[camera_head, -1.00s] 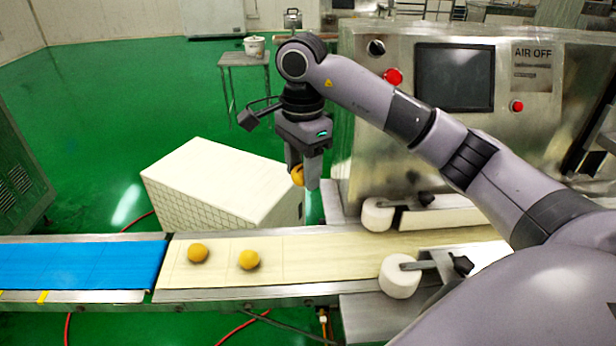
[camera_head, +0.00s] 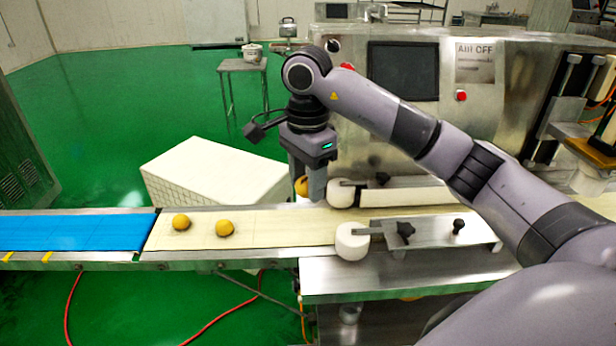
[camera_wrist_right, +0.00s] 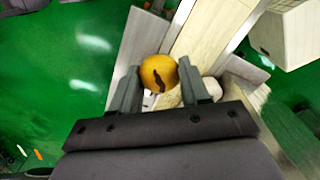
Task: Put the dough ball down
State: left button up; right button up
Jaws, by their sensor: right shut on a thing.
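My right gripper (camera_head: 308,190) is shut on an orange-yellow dough ball (camera_head: 301,186) and points down near the far edge of the cream conveyor belt, just left of the far white roller. In the right wrist view the dough ball (camera_wrist_right: 158,72) sits between the two fingertips, with a dark mark on its face. The head view does not show clearly how high it is above the belt (camera_head: 280,229). Two other dough balls, one to the left (camera_head: 181,222) and one to the right (camera_head: 224,228), rest on the belt. My left gripper is not in view.
Two white rollers, far (camera_head: 341,193) and near (camera_head: 351,241), flank the belt beside the steel machine (camera_head: 500,110). A blue belt (camera_head: 75,231) adjoins at left. A white box (camera_head: 215,168) stands behind. The cream belt is clear between the balls and rollers.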

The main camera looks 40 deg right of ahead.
jog(key=s+a+f+n, duration=0.2)
jog(key=s+f+n, duration=0.1)
jog(key=f+n, duration=0.2)
jog(key=s+a+f+n, duration=0.3)
jog(key=f+n, duration=0.3)
jog(key=f, duration=0.4)
jog(key=s+a+f+n, duration=0.3)
jog(key=f+n, duration=0.3)
jog(key=f, duration=0.2)
jog(key=shift+s, duration=0.5)
